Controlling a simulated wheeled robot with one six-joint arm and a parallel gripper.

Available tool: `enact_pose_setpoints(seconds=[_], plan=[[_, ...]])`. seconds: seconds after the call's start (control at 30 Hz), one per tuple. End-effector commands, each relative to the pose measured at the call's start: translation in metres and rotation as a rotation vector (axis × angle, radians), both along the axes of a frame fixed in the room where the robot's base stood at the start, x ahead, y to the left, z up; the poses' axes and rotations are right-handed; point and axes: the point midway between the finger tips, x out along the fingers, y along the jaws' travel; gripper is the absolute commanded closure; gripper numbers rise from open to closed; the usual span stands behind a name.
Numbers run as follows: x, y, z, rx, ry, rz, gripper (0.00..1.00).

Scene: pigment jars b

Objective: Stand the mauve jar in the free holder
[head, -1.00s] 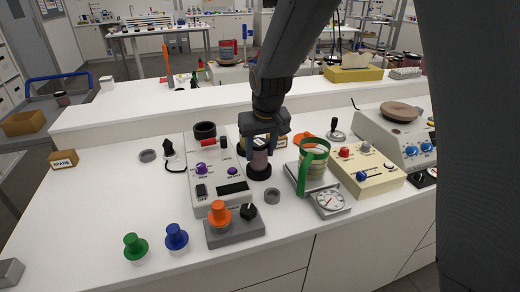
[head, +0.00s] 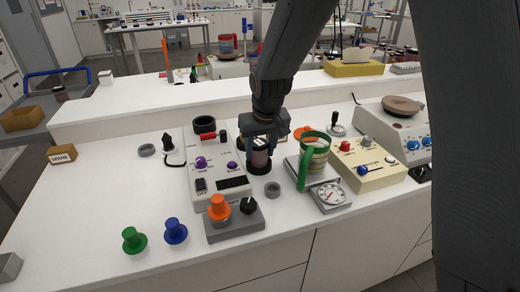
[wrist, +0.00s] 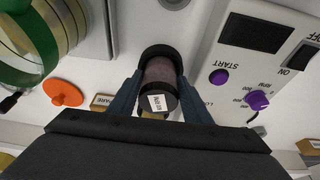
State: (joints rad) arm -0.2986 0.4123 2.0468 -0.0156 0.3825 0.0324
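The mauve jar (head: 260,159) is upright between the fingers of my gripper (head: 262,146). In the wrist view the jar (wrist: 161,73) shows its black lid and a white label, with a finger of my gripper (wrist: 160,88) close against each side. The jar's lower end is at a round black holder (head: 260,169), and the holder's dark rim also shows around the jar's far end in the wrist view (wrist: 158,50). I cannot tell whether the jar rests fully on the holder's floor.
A white control box (head: 215,178) stands close left of the holder. A small grey ring (head: 272,189) lies in front.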

Motion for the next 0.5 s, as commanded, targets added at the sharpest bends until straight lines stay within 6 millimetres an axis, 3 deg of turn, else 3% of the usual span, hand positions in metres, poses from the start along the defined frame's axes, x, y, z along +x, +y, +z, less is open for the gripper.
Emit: enact_pose_setpoints(seconds=[0.03,0.13,0.5], plan=[[0.0001,0.0001,0.0002,0.000,-0.001,0.000,0.49],[0.0001,0.0001,0.0003,0.000,0.000,0.000,0.34],[-0.0009,-0.0003,0.0046,0.000,-0.001,0.000,0.34]])
